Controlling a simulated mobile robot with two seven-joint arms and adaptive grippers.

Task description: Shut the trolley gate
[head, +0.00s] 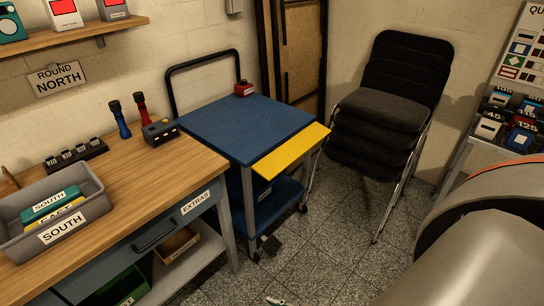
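The trolley (235,122) has a blue top and a lower blue shelf. It stands at the right end of the wooden bench, with a black push handle (205,66) at its back. The yellow gate (291,150) is a flat panel along the trolley's front right edge. It sticks outward from that edge, roughly level or slightly sloped, and does not stand upright. A small red and dark item (243,88) sits at the trolley top's back corner. Neither gripper shows. A large curved part of my own arm fills the lower right.
The wooden bench (150,170) at left holds a grey tray (90,210), two torches and a dark box. Stacked black chairs (385,100) stand right of the trolley. Speckled floor (320,250) is open in front of the gate. A small light item (275,300) lies at the bottom edge.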

